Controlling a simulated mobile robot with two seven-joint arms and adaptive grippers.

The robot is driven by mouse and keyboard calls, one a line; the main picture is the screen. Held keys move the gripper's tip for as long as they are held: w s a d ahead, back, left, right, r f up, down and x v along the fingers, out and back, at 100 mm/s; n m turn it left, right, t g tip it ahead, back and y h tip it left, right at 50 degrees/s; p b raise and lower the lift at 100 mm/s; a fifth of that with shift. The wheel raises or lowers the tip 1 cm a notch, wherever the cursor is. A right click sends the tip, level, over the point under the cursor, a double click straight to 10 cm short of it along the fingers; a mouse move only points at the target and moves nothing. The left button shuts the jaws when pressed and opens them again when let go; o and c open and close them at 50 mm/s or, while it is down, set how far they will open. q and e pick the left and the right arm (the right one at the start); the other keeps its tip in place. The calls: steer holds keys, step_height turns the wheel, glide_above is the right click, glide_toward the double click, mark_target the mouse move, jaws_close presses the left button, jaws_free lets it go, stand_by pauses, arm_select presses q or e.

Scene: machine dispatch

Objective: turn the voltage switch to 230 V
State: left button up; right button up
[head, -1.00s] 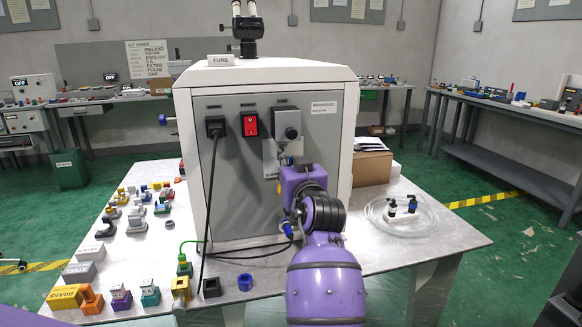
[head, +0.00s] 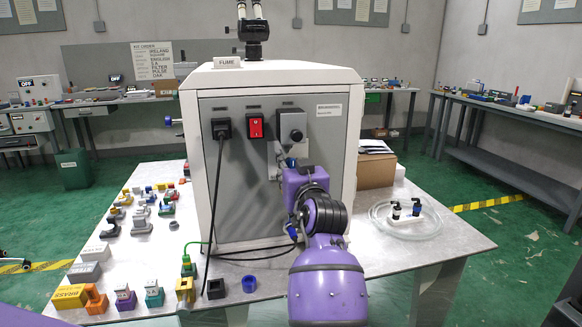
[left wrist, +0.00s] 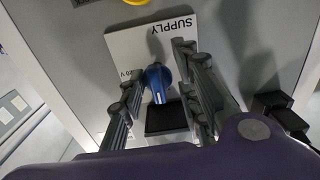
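The voltage switch is a blue knob (left wrist: 157,80) on a white plate (left wrist: 118,47) marked SUPPLY, upside down in the left wrist view. A partly covered marking ending in "20 V" shows beside it. A black rectangle (left wrist: 166,118) lies below the knob in that view. My left gripper (left wrist: 155,76) is open, with one finger on each side of the knob and gaps visible between. In the head view my left arm hides most of the plate and the gripper (head: 291,164) at the back panel (head: 235,190) of the machine. My right gripper is not in view.
Many small parts cover the table's left. A coiled clear tube (head: 375,221) and a cardboard box (head: 377,170) stand right.

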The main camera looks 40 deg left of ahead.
arm_select(q)
steer(key=v, duration=0.7)
steer(key=shift+s+d, duration=0.15)
steer(key=shift+s, duration=0.05)
stand_by(0.3)
